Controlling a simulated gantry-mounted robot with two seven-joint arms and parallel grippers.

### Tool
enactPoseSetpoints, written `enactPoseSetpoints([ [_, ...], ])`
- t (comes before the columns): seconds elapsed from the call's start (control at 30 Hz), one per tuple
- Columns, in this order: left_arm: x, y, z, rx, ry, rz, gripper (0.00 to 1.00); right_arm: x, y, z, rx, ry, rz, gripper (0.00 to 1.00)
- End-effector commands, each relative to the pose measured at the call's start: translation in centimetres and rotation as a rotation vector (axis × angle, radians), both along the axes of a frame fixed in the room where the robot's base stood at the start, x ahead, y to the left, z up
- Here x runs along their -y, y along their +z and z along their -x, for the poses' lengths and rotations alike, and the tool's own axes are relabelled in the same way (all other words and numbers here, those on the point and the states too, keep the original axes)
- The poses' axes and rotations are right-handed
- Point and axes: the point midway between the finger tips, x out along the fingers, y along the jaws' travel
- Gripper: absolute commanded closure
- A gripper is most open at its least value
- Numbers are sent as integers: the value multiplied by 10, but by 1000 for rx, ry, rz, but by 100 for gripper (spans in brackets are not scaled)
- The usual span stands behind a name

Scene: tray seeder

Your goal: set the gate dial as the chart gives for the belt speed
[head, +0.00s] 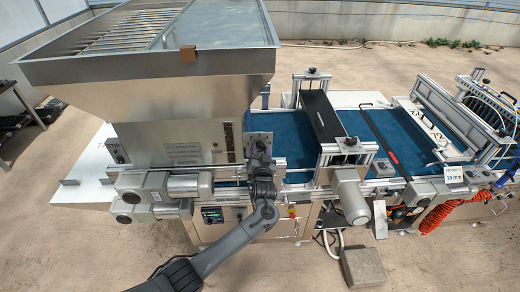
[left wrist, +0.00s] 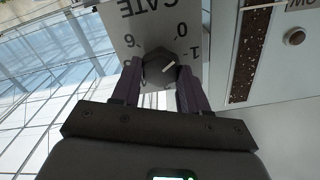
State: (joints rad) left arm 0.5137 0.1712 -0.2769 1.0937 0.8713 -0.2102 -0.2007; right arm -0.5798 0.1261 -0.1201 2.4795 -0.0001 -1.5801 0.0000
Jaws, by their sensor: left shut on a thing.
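The gate dial is a dark faceted knob (left wrist: 160,68) on a pale plate (left wrist: 125,35) marked GATE, seen upside down in the left wrist view. The digits 0, 1 and one that looks like an inverted 9 show around it; the others are hidden. The knob's white mark points up and right, roughly toward the 1. My left gripper (left wrist: 157,84) is shut on the knob, one finger on each side. In the head view my left gripper (head: 260,160) is against the plate (head: 259,138) on the hopper's front. No readable chart shows. My right gripper is out of view.
A metal hopper (head: 150,80) stands above the gate. Below is a control panel (head: 213,215) with a small lit display, too small to read. A grey block (head: 363,267) lies on the floor.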

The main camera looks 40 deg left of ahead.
Motion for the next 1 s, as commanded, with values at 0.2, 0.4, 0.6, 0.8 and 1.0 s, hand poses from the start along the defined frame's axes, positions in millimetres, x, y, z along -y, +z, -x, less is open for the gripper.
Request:
enactPoseSetpoints([
  [0.2,0,3,0,-132,1,-145,87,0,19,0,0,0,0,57],
  [0.4,1,2,-1,-259,0,-287,87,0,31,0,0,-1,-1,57],
  [0.6,1,2,-1,-385,0,-430,87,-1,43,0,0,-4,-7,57],
  [0.8,1,0,-1,-512,0,-573,87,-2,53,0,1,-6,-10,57],
  [1.0,1,0,-1,-638,1,-715,87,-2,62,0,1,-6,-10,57],
])
